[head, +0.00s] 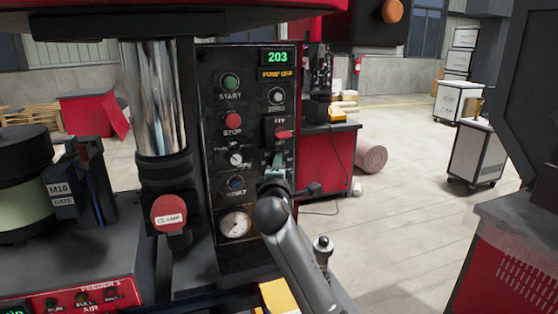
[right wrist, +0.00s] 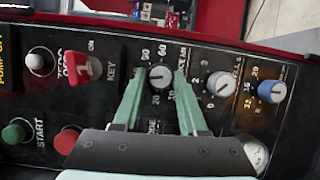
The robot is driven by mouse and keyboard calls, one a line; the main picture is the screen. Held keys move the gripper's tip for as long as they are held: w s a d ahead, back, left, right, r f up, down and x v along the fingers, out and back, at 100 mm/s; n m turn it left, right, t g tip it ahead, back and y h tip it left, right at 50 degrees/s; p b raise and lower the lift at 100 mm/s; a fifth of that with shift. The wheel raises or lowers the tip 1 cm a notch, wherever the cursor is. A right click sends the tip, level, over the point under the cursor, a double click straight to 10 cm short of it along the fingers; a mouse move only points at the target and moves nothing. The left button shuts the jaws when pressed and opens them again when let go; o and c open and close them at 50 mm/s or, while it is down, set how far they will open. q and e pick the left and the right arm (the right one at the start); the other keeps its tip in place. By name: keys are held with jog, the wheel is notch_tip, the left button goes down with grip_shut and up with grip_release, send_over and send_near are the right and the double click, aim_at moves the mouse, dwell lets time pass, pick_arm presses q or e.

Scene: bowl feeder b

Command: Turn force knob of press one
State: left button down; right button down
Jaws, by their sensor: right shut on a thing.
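The force knob (right wrist: 160,77) is a round grey knob with a dark pointer line and a numbered scale around it, on the press's black control panel (head: 211,100). My right gripper (right wrist: 158,88) has its green fingers on either side of this knob, shut on it. In the head view my right gripper (head: 277,163) reaches the right side of the panel, and the arm hides the knob there. The panel's green display (head: 277,57) reads 203, with an orange "PUMP OFF" sign (head: 278,73) below it. My left gripper is not in view.
In the right wrist view, another grey knob (right wrist: 219,84) and a blue knob (right wrist: 271,91) lie right of the fingers, and a red key switch (right wrist: 84,70) lies left. Open floor (head: 400,190) lies to the right.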

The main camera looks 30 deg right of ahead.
jog(key=shift+m+g+p, duration=0.3)
jog(key=shift+m+p, duration=0.05)
jog(key=shift+m, duration=0.55)
jog(key=shift+c, duration=2.2)
grip_release()
jog(key=b+v, duration=0.1)
jog(key=v, duration=1.1)
jog(key=shift+s+r+b, duration=0.2)
jog(key=shift+s+b, duration=0.05)
jog(key=shift+b, duration=0.15)
